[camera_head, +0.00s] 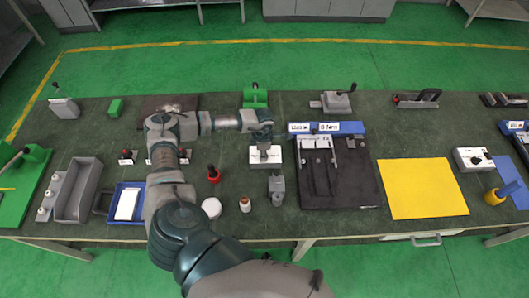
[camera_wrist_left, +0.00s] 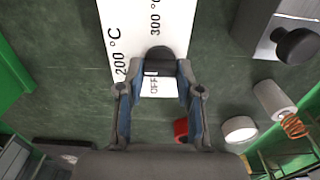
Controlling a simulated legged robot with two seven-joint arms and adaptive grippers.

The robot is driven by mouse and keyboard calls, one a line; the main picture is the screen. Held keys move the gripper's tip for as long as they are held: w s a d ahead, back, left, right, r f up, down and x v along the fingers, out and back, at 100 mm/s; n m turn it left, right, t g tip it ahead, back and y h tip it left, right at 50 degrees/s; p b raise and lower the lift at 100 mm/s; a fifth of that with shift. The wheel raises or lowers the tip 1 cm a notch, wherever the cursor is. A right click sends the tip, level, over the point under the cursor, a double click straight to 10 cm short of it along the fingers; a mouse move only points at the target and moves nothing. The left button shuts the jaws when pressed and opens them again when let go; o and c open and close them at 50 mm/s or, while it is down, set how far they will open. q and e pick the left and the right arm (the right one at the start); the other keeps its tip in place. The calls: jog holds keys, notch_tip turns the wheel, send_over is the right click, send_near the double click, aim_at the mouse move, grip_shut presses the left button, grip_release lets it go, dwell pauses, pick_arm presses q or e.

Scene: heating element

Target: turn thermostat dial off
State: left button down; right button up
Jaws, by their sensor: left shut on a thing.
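The thermostat is a white box (camera_head: 256,161) near the middle of the bench in the head view. Its white face (camera_wrist_left: 176,20) fills the top of the left wrist view, with labels 200 °C, 300 °C and OFF. A black round dial (camera_wrist_left: 160,57) sits on that face, just above the OFF label. My left gripper (camera_head: 264,152) reaches down over the box. Its fingers (camera_wrist_left: 160,72) stand on both sides of the dial, shut on it. The arm and gripper hide the dial in the head view. My right gripper is not in view.
A grey block (camera_head: 277,188) stands just in front of the thermostat. A red-based item (camera_head: 213,174), a white round lid (camera_head: 211,208) and a small spool (camera_head: 245,204) lie left of it. A black fixture (camera_head: 340,185) is close on the right. A yellow sheet (camera_head: 422,187) lies farther right.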

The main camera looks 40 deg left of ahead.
pick_arm(q)
jog(key=c, duration=1.9)
grip_release()
jog(key=shift+w+r+n, duration=0.1)
jog(key=shift+w+n, duration=0.1)
jog(key=shift+n, duration=0.6)
jog(key=shift+d+n+b, duration=0.1)
jog(key=shift+n+b, duration=0.2)
jog(key=shift+n, duration=0.1)
jog(key=n+b, duration=0.1)
jog(key=n, duration=0.3)
jog(key=shift+r, duration=0.1)
grip_shut()
jog(key=n, duration=0.4)
jog(key=shift+w, duration=0.15)
jog(key=n, duration=0.5)
jog(key=shift+r+b, duration=0.1)
jog(key=shift+b, duration=0.25)
jog(key=shift+n, duration=1.2)
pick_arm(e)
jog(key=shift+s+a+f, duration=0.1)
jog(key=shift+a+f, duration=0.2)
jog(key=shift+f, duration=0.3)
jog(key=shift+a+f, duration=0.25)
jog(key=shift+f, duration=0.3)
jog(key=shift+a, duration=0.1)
